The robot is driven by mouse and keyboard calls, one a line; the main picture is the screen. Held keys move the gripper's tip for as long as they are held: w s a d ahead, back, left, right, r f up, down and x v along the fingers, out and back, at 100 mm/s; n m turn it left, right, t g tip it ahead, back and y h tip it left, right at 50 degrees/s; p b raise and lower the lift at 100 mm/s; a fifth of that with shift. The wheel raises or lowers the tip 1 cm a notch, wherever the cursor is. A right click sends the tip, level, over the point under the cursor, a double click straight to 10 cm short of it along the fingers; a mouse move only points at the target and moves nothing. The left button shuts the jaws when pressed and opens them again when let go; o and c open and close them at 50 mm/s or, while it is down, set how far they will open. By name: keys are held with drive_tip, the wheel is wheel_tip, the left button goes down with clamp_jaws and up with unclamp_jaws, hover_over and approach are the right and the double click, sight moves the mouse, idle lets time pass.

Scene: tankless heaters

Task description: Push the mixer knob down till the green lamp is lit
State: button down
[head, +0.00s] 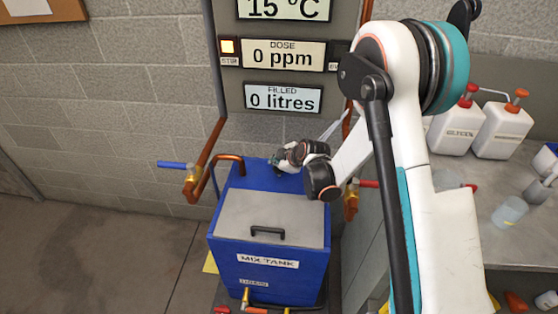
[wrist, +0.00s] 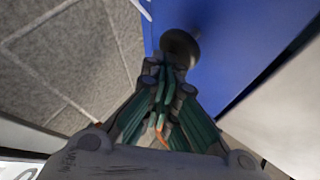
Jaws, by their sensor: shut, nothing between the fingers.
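A dark round knob (wrist: 181,44) stands on the blue top of the mix tank (wrist: 222,50) in the wrist view. My gripper (wrist: 166,78) is shut and empty, with its fingertips right at the near side of the knob. I cannot tell whether they touch it. In the head view my gripper (head: 280,160) is over the back of the blue tank (head: 268,262) and hides the knob. I see no green light; my arm partly covers the panel's right side.
The grey panel (head: 233,98) reads 15 °C, 0 ppm and 0 litres. A blue-handled valve (head: 172,165) on copper pipe is left of the tank, a red-handled one (head: 367,184) right. White jugs (head: 501,131) stand on the right counter. The floor at left is clear.

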sight(277, 169)
drive_tip(key=shift+f, duration=0.5)
idle(0.4)
drive_tip(key=shift+r, duration=0.1)
drive_tip(key=shift+r+p, duration=1.65)
drive_tip(key=shift+r, duration=1.25)
drive_tip(key=shift+r+p, duration=1.35)
drive_tip(key=shift+r, duration=1.15)
